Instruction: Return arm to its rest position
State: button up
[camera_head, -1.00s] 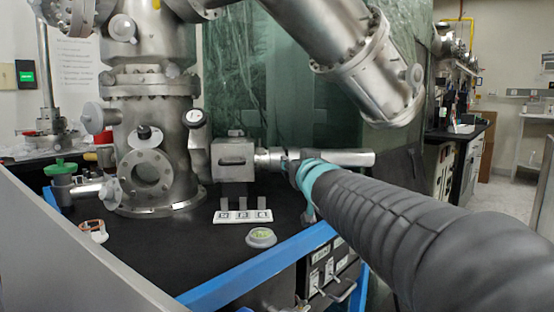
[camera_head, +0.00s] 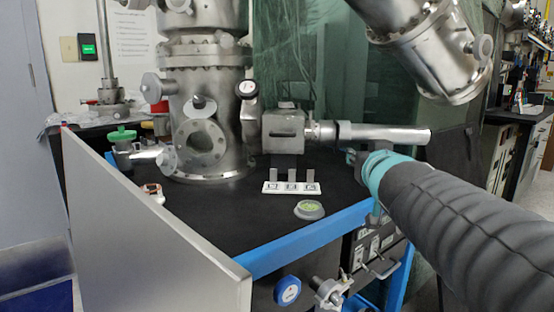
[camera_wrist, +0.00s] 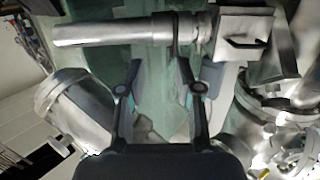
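My arm with its grey ribbed sleeve and teal cuff comes in from the right in the head view. My gripper (camera_head: 356,158) is at its end, just below the horizontal metal tube (camera_head: 382,133) of the vacuum chamber. In the wrist view my gripper (camera_wrist: 160,70) has its two dark fingers spread apart with nothing between them. The tube (camera_wrist: 110,32) runs across the top of that view, beyond the fingertips. I cannot tell exactly how far the fingers are from the tube.
The steel vacuum chamber (camera_head: 208,110) stands on the black bench. A white tag holder (camera_head: 291,187) and a round green-topped dish (camera_head: 309,210) lie in front. A blue bench rail (camera_head: 300,243) and a grey panel (camera_head: 150,230) edge the bench. An angled steel cylinder (camera_head: 430,55) hangs above my arm.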

jog(key=s+a+f+g+y+p, duration=0.1)
jog(key=s+f+g, duration=0.4)
jog(key=s+f, duration=0.5)
jog(key=s+a+f+n+g+p, duration=0.1)
jog(key=s+a+f+g+p, duration=0.2)
jog(key=s+f+g, duration=0.3)
jog(key=s+a+f, duration=0.1)
jog(key=s+f, duration=0.4)
jog(key=s, duration=0.3)
jog(key=shift+s+a+y+p, duration=0.15)
jog(key=shift+s+y+p, duration=0.15)
jog(key=shift+y, duration=0.1)
